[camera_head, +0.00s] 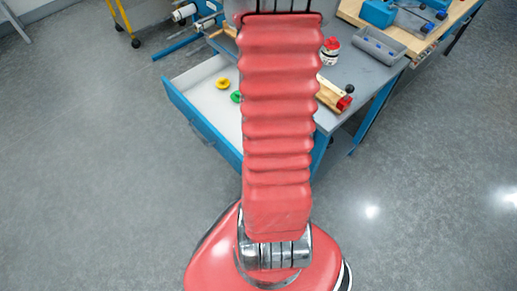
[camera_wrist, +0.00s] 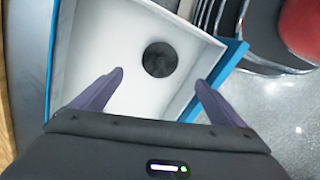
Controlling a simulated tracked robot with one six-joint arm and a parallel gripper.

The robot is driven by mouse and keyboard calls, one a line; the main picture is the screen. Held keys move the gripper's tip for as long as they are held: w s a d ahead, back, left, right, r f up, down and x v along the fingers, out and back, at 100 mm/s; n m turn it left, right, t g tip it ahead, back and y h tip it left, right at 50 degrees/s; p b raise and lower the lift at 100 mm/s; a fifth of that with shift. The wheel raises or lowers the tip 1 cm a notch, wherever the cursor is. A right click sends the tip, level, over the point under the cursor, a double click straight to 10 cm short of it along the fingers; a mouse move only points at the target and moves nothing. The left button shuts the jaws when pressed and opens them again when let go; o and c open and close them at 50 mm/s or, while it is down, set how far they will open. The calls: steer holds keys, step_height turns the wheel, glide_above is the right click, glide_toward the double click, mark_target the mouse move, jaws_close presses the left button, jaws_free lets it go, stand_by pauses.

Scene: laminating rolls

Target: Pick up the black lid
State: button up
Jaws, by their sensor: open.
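The black lid (camera_wrist: 160,60) is a dark round disc lying on the white floor of an open drawer (camera_wrist: 105,22) in the wrist view. My gripper (camera_wrist: 160,76) is open, with its two dark fingers spread on either side below the lid in the picture. Nothing is between the fingertips, and I cannot tell how high they are above the drawer floor. In the head view the open drawer (camera_head: 201,92) shows beside my red arm, which hides part of it; the black lid and my gripper are not visible there.
A yellow ring (camera_head: 222,83) and a green ring (camera_head: 236,97) lie in the drawer. On the workbench are a wooden block with a red end (camera_head: 345,102), a white and red container (camera_head: 330,52) and a grey tray (camera_head: 379,46).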

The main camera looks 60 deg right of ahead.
steer(key=shift+f, duration=4.1)
steer(key=shift+f, duration=2.6)
steer(key=c, duration=1.1)
steer(key=shift+r, duration=0.2)
steer(key=shift+r, duration=4.85)
